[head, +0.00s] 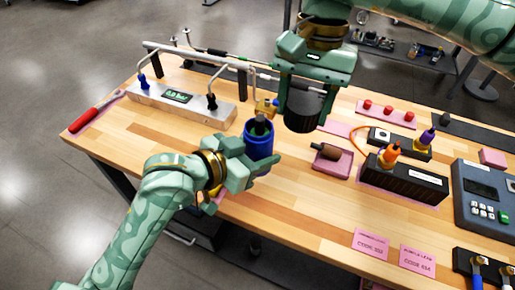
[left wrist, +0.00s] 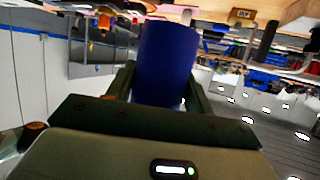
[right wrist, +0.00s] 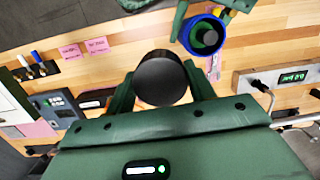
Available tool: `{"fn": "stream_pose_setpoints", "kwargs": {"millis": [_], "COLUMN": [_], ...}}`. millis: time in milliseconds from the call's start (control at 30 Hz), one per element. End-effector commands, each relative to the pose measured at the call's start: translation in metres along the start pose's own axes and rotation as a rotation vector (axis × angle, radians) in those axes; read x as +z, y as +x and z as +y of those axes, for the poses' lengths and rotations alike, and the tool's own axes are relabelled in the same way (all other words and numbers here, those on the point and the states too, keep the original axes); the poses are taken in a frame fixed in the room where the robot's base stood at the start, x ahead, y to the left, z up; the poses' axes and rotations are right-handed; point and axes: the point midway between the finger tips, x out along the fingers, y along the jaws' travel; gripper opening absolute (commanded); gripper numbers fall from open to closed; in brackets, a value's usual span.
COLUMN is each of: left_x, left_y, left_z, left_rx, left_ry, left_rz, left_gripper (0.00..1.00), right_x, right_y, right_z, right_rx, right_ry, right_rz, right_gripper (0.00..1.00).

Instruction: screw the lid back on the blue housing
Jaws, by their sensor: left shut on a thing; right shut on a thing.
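The blue housing (head: 259,143) is an open-topped blue cylinder with a dark green core inside. My left gripper (head: 250,158) is shut on it from the lower left and holds it upright by the front of the table. It also fills the middle of the left wrist view (left wrist: 166,62). The lid (head: 303,110) is a black round cap. My right gripper (head: 304,90) is shut on it, up and to the right of the housing and apart from it. In the right wrist view the lid (right wrist: 160,80) is between the fingers and the open housing (right wrist: 203,35) is beyond it.
A grey block with a green display (head: 180,97) and probes stands at the back left. A red-handled tool (head: 95,112) lies at the left edge. A pink pad with a brown-handled part (head: 331,154) and a black box (head: 405,180) are to the right.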

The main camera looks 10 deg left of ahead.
Motion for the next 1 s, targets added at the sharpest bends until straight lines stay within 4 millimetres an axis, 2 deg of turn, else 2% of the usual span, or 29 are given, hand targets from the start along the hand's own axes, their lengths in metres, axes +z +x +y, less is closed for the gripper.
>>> {"fn": "stream_pose_setpoints", "kwargs": {"millis": [33, 100, 200, 333, 767, 1000], "left_x": [-0.001, -0.001, -0.001, -0.001, -0.001, -0.001], "left_y": [0.0, 0.0, 0.0, 0.0, 0.0, 0.0], "left_z": [0.0, 0.0, 0.0, 0.0, 0.0, 0.0], "left_rx": [0.0, 0.0, 0.0, 0.0, 0.0, 0.0], "left_ry": [0.0, 0.0, 0.0, 0.0, 0.0, 0.0], "left_rz": [0.003, 0.003, 0.003, 0.003, 0.003, 0.003], "left_gripper": [0.11, 0.11, 0.11, 0.11, 0.11, 0.11], "right_x": [0.006, 0.014, 0.024, 0.032, 0.035, 0.032], "right_y": [-0.01, -0.021, -0.032, -0.041, -0.043, -0.026], "right_z": [-0.015, -0.032, -0.05, -0.064, -0.069, -0.068], "right_rx": [0.0, 0.0, 0.001, 0.001, 0.001, 0.001], "right_ry": [0.012, 0.034, 0.061, 0.082, 0.09, 0.089], "right_rz": [0.006, 0.009, 0.013, 0.016, 0.017, 0.014], "right_gripper": [0.32, 0.32, 0.32, 0.32, 0.32, 0.32]}}
